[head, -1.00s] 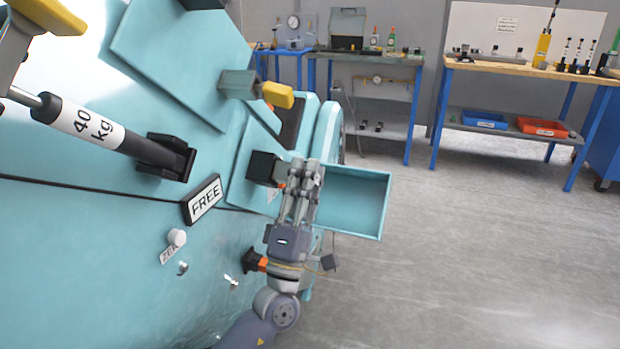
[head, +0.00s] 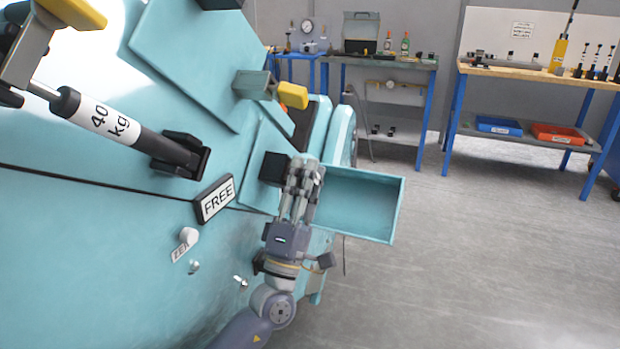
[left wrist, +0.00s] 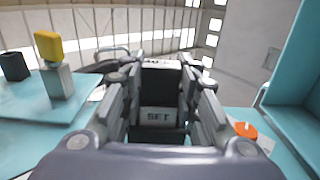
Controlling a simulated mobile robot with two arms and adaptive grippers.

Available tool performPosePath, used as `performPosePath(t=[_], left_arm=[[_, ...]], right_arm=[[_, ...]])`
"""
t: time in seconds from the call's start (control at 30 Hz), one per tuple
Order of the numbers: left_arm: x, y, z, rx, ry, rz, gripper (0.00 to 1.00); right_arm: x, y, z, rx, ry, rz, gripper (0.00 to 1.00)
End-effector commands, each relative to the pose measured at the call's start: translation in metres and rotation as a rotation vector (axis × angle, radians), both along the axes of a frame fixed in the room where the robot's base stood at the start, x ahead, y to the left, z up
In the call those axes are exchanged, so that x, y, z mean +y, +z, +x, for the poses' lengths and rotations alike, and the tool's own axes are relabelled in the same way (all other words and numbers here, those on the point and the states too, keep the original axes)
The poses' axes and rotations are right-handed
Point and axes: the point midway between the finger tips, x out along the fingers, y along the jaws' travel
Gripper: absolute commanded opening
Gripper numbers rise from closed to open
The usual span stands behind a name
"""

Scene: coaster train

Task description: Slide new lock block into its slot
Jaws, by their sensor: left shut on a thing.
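My left gripper (head: 305,170) is beside a black block-like part (head: 274,169) on the teal machine (head: 110,215). In the left wrist view the gripper (left wrist: 160,75) is shut on a block with a pale "SET" label (left wrist: 158,115), which I take as the lock block. The fingers cover much of it, and the slot is hidden, so I cannot tell how far in it sits. An orange round part (left wrist: 245,131) shows right of the fingers. My right gripper is in neither view.
An open teal tray (head: 394,212) juts out just right of the gripper. Workbenches (head: 520,72) stand behind open grey floor (head: 480,260).

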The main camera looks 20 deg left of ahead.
Motion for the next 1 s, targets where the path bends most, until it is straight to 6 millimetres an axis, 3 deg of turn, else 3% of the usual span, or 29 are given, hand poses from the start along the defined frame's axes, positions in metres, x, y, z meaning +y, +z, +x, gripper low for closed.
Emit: performPosePath(t=[0.67, 0.7, 0.77, 1.0], left_arm=[[0.016, 0.001, 0.0, -0.002, 0.001, 0.0, 0.0], [0.016, 0.001, 0.0, -0.002, 0.001, -0.001, 0.38], [0.017, 0.001, 0.0, -0.003, 0.002, -0.001, 0.51], [0.017, 0.003, -0.001, -0.007, 0.003, -0.003, 0.52]], right_arm=[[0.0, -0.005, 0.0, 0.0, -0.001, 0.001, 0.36], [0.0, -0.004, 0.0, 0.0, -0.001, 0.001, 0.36], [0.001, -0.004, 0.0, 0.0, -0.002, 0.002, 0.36], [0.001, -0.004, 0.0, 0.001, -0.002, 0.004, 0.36]])
